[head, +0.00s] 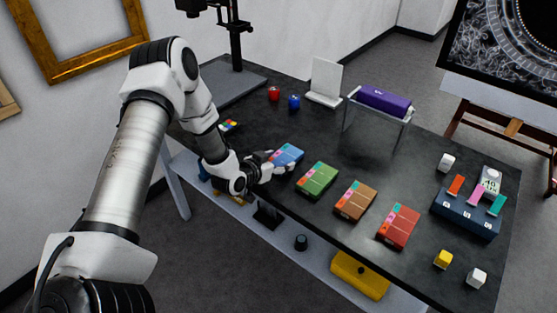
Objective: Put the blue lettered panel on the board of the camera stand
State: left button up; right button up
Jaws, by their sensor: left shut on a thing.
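The blue lettered panel (287,153), a flat block with small coloured patches at one end, is at the left end of a row of similar panels on the dark table. My left gripper (279,165) is shut on its near left edge; I cannot tell whether the panel is clear of the tabletop. The camera stand (235,40) is at the back left, a black column with a camera head partly cut off by the top edge. Its flat grey board (222,90) looks bare, partly hidden by my left arm. My right gripper is out of view.
Green (317,181), brown (355,201) and red (398,227) panels lie to the right. Red (274,93) and blue (294,102) pieces stand beside the board. A clear stand holds a purple box (384,101).

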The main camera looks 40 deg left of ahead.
pick_arm(q)
jog(key=o, duration=0.8)
jog(key=shift+s+f, duration=0.1)
jog(key=shift+f, duration=0.05)
jog(key=o, duration=0.4)
